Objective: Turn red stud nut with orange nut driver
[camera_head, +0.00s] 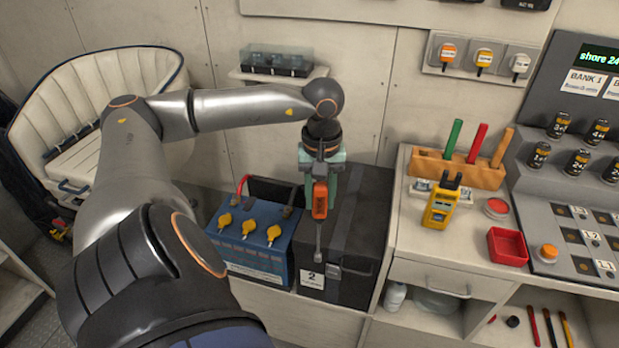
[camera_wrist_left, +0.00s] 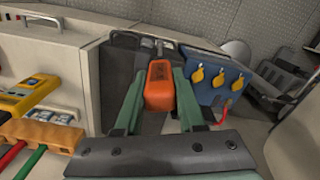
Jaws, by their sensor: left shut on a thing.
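My left gripper (camera_head: 320,188) points down in front of the wall and is shut on the orange nut driver (camera_head: 320,203). Its orange handle sits between the green-grey fingers, and its metal shaft hangs down over the dark box labelled 2. The wrist view shows the handle (camera_wrist_left: 160,88) end between the fingers (camera_wrist_left: 158,76). A blue battery (camera_head: 262,268) with yellow caps stands left of the driver, with a red cable (camera_head: 243,184) at its back. I cannot make out the red stud nut. The shaft's tip appears clear of the battery's top. My right gripper is out of view.
The dark box (camera_head: 362,240) stands beside the battery. On the right counter are a wooden rack (camera_head: 455,168) with green, red and orange handles, a yellow meter (camera_head: 440,208) and a red tray (camera_head: 508,246). A white seat (camera_head: 100,95) is at the left.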

